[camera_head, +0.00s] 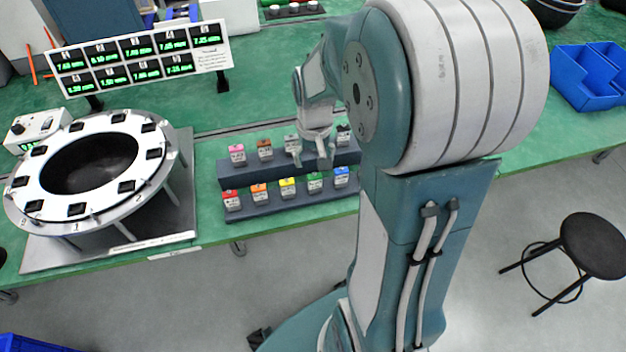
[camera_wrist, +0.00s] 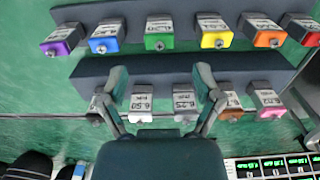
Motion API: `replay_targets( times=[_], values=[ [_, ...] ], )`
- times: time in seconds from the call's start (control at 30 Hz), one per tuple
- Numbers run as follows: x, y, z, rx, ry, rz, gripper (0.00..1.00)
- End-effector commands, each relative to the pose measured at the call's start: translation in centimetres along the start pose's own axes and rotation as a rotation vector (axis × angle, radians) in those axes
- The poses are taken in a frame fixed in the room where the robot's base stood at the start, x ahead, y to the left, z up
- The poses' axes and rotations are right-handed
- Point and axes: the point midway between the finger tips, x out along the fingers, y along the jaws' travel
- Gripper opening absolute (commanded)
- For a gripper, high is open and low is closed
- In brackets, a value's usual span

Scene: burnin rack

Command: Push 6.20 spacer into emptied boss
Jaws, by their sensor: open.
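My gripper (camera_head: 315,158) is open and empty over the two-step spacer rack (camera_head: 290,206). In the wrist view its fingers (camera_wrist: 160,80) are spread above the rack, with two pale labelled spacers (camera_wrist: 143,104) (camera_wrist: 184,103) showing between them. The coloured, labelled spacers stand in two rows. One is the green spacer (camera_wrist: 158,32), also in the front row in the head view (camera_head: 315,182); its label is too small to read surely, so I cannot tell which spacer is 6.20. The white ring fixture (camera_head: 52,179) carries several dark bosses; I cannot tell which is emptied.
A display board (camera_head: 138,56) with green readouts stands behind the ring. A small control box (camera_head: 38,130) sits beside it. Blue bins (camera_head: 585,80) are on the bench at right, and a black stool (camera_head: 594,245) stands on the floor. Bare green bench lies behind the rack.

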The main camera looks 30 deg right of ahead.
Motion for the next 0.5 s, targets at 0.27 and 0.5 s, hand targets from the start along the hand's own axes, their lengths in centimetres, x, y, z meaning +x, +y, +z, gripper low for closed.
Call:
replay_targets(
  times=[0.27,0.5],
  values=[
    [3.6,0.0,0.1,0.000,-0.005,0.000,0.83],
    [6.5,0.0,0.1,0.000,-0.004,0.000,0.83]
  ],
)
